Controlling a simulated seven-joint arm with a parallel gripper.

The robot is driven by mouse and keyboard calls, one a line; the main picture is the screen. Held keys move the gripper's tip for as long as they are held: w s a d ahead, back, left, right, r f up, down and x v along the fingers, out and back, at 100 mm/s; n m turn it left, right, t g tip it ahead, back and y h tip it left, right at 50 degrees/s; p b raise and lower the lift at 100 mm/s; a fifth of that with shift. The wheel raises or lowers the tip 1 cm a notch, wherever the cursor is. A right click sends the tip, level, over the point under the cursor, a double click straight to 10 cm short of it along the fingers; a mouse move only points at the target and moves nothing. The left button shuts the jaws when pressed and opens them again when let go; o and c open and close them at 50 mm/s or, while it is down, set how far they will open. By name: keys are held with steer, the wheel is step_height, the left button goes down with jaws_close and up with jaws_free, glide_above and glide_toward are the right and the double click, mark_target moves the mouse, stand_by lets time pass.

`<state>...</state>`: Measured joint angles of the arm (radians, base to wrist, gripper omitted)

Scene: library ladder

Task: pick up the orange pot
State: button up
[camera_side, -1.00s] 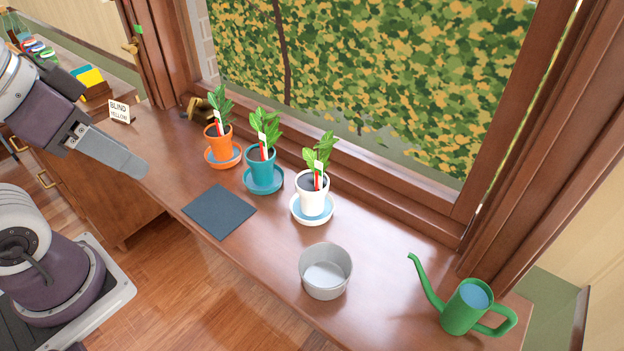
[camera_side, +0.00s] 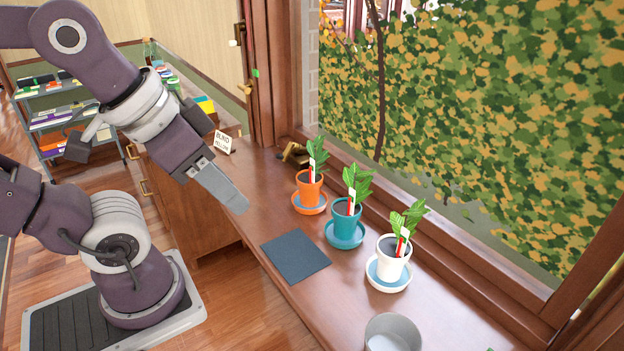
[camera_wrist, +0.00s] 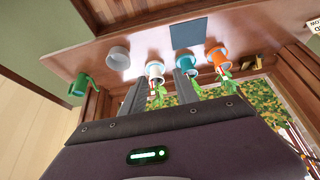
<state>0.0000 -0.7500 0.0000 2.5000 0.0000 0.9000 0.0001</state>
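The orange pot (camera_side: 309,193) stands upright on an orange saucer (camera_side: 323,208) on the wooden windowsill counter, holding a leafy plant and a red-and-white label. In the wrist view the orange pot (camera_wrist: 219,57) is right of my fingers. My gripper (camera_side: 238,204) is left of the pot in the side view, apart from it, near the counter's left edge. In the wrist view my gripper (camera_wrist: 161,76) has its two fingers apart with nothing held. In the side view the fingers overlap.
A teal pot (camera_side: 346,222) and a white pot (camera_side: 391,262) with plants stand to the right of the orange one. A dark mat (camera_side: 295,257) lies in front. A grey tin (camera_wrist: 119,58) and green watering can (camera_wrist: 80,86) are farther along. A small sign (camera_side: 223,142) stands behind.

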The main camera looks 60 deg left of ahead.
steer(key=o, duration=1.3)
steer(key=t+y, duration=0.3)
steer(key=t, duration=0.2)
glide_above(308, 179)
steer(key=s+d, duration=0.3)
steer(key=s, duration=0.1)
steer(key=shift+n, duration=0.4)
step_height(308, 179, down, 18)
steer(key=shift+w+f, duration=0.1)
step_height(308, 179, down, 5)
steer(key=s+a+n+t, duration=0.1)
steer(key=s+a+t, duration=0.1)
steer(key=t, duration=0.1)
steer(key=x, duration=0.3)
steer(key=f+x, duration=0.1)
steer(key=x, duration=0.3)
steer(key=shift+w+d, duration=0.1)
steer(key=shift+w, duration=0.05)
